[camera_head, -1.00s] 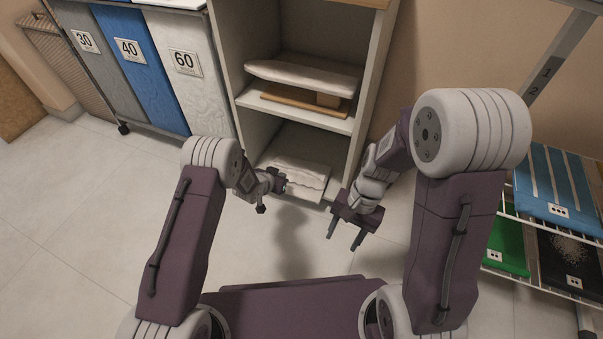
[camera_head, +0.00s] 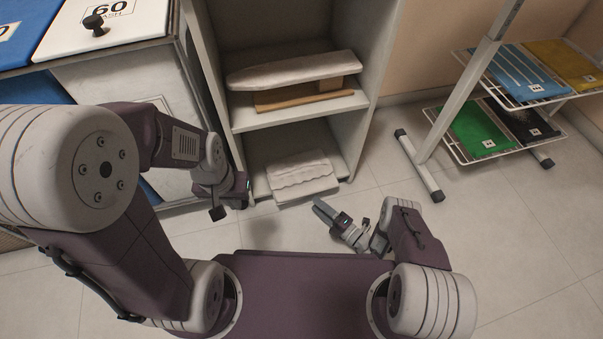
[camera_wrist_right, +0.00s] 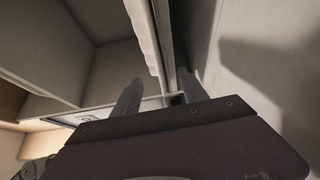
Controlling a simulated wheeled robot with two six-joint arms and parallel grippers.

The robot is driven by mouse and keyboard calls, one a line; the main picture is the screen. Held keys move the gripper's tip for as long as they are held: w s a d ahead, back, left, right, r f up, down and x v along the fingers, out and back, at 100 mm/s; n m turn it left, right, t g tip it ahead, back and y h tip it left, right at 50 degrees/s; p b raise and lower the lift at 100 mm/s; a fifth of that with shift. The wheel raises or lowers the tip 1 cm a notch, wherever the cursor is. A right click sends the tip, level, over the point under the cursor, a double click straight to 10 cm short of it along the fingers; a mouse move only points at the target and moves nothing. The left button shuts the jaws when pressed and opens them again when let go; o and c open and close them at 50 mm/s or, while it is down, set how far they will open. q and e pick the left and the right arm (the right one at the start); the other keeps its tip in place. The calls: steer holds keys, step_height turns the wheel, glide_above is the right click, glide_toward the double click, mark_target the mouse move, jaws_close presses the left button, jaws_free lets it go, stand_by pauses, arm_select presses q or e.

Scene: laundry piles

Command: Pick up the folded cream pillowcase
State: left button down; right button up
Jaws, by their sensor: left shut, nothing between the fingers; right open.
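The folded cream pillowcase (camera_head: 302,177) lies flat on the low bottom shelf of the open cabinet, its wavy front edge toward me. My right gripper (camera_head: 324,211) is open and low, just in front of the pillowcase and slightly right of it in the head view. In the right wrist view its two fingers (camera_wrist_right: 158,92) are apart, beside a pale wavy-edged strip (camera_wrist_right: 143,35) that looks like the pillowcase. I cannot tell whether they touch it. My left gripper (camera_head: 231,202) is shut and empty, left of the pillowcase by the cabinet's left side.
The cabinet's side walls (camera_head: 375,95) flank the shelf. Above, the middle shelf (camera_head: 243,117) holds a padded white board (camera_head: 295,70) and a wooden piece (camera_head: 290,98). A wire rack (camera_head: 463,155) with folded cloths stands right. Laundry bins (camera_head: 105,35) stand left. Floor between cabinet and rack is clear.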

mark_target(302, 192)
steer(key=shift+s+d+f+m+t+h, duration=0.1)
steer(key=shift+d+f+m+t+h, duration=0.1)
steer(key=shift+m+t+h, duration=0.15)
steer(key=b+x, duration=0.2)
steer(key=x, duration=0.1)
steer(key=shift+a+f, duration=0.15)
steer(key=shift+a, duration=0.1)
steer(key=shift+w+a, duration=0.1)
steer(key=shift+w, duration=0.15)
steer(key=b+x, duration=0.3)
steer(key=x, duration=0.1)
steer(key=shift+w+a, duration=0.2)
steer(key=shift+a, duration=0.1)
steer(key=shift+w+a+b, duration=0.15)
steer(key=shift+b, duration=0.15)
arm_select(q)
steer(key=f, duration=0.5)
steer(key=shift+s+f, duration=0.15)
steer(key=shift+s, duration=0.1)
arm_select(e)
steer(key=shift+r, duration=0.25)
jaws_close()
